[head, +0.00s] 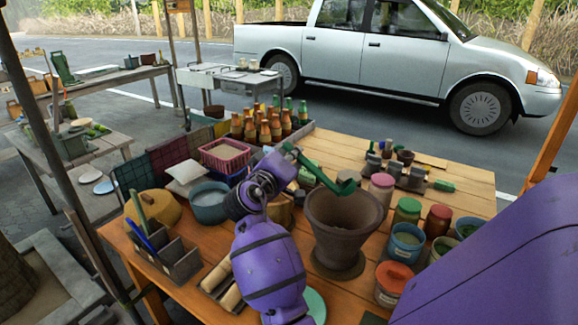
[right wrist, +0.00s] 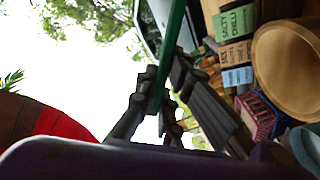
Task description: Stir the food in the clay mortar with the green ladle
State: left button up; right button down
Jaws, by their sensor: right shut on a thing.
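The brown clay mortar (head: 334,235) stands upright on the wooden table in the head view. Its inside is partly visible, but I cannot make out the food. The green ladle (head: 318,172) slants down to the right, its bowl end at the mortar's back rim. Whether it touches the rim is unclear. My right gripper (head: 287,158) is left of and behind the mortar, shut on the ladle's handle. In the right wrist view, the dark fingers (right wrist: 158,105) close around the green handle (right wrist: 173,45). My left gripper is not in view.
Jars, including a blue one (head: 405,245) and a red-lidded one (head: 393,280), crowd the mortar's right side. Several bottles (head: 265,125) and a pink basket (head: 225,155) stand behind. A dark utensil box (head: 170,255) is at left. Bare table (head: 440,185) shows at the back right.

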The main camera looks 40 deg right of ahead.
jog(key=r, duration=0.1)
jog(key=s+r+m, duration=0.1)
jog(key=r+m, duration=0.1)
jog(key=shift+s+d+r, duration=0.2)
jog(key=shift+d+r, duration=0.1)
jog(key=shift+r, duration=0.05)
jog(key=s+d+r+m+p, duration=0.3)
jog(key=s+r+m, duration=0.2)
jog(key=s+m, duration=0.1)
jog(key=shift+s+d+t, duration=0.3)
jog(key=shift+s+t, duration=0.1)
jog(key=shift+s, duration=0.05)
